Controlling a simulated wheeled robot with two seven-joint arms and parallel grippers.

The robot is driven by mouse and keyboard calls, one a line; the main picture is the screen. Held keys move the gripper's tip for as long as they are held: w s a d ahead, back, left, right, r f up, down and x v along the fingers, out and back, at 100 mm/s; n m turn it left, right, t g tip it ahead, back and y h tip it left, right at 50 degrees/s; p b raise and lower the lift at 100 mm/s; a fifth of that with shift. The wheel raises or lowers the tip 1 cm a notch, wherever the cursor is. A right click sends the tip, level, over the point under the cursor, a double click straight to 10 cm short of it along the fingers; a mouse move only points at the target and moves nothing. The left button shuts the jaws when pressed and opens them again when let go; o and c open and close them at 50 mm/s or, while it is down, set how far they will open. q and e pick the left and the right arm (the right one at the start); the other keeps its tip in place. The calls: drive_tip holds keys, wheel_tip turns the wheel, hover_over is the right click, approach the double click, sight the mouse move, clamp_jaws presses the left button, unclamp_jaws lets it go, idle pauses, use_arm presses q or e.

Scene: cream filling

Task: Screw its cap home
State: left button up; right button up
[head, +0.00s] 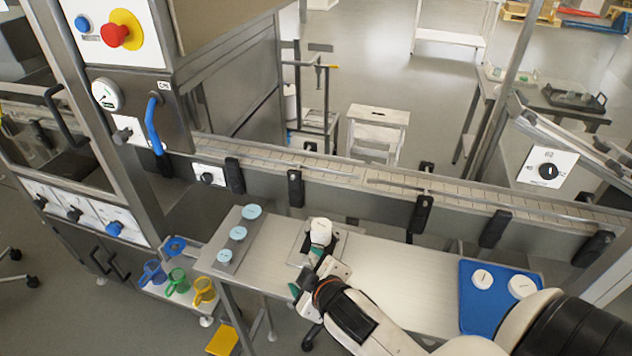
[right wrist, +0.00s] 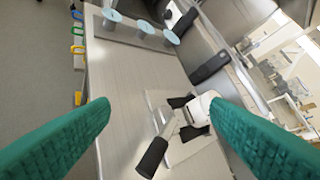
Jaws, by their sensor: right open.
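A white jar (head: 320,230) stands on a small grey plate on the steel bench. In the right wrist view the white jar (right wrist: 202,108) sits beside black pads of a clamp with a black handle (right wrist: 152,157). Its top looks white; I cannot tell whether a cap sits on it or how tightly. My right gripper (head: 306,272) is on the near side of the jar. Two white round pieces (head: 482,279) (head: 521,286) lie on the blue tray. My left gripper is not in view.
The blue tray (head: 478,318) is at the bench's right end. A steel rack with several pale blue discs (head: 238,233) stands at the left. A conveyor rail with black brackets (head: 295,188) runs behind.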

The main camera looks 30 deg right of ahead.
drive_tip(key=w+a+r+n+t+y, duration=0.3)
drive_tip(key=w+r+n+t, duration=0.15)
drive_tip(key=r+n, duration=0.2)
drive_tip(key=w+a+r+n+t+y, duration=0.2)
drive_tip(key=w+a+r+n+t, duration=0.15)
drive_tip(key=w+r+n, duration=0.35)
drive_tip(key=s+a+r+n+g+y, duration=0.1)
drive_tip(key=a+r+n+g+y, duration=0.1)
drive_tip(key=a+r+n+y, duration=0.7)
drive_tip(key=n+g+h, duration=1.3)
drive_tip(key=n+g, duration=0.4)
drive_tip(key=n, duration=1.1)
hover_over(321, 224)
wheel_tip(321, 224, down, 13)
wheel_tip(321, 224, down, 10)
drive_tip(key=p, duration=0.3)
drive_tip(key=shift+s+r+p, duration=0.1)
drive_tip(key=shift+r+p, duration=0.05)
drive_tip(key=shift+p, duration=0.2)
drive_tip(key=shift+f, duration=0.7)
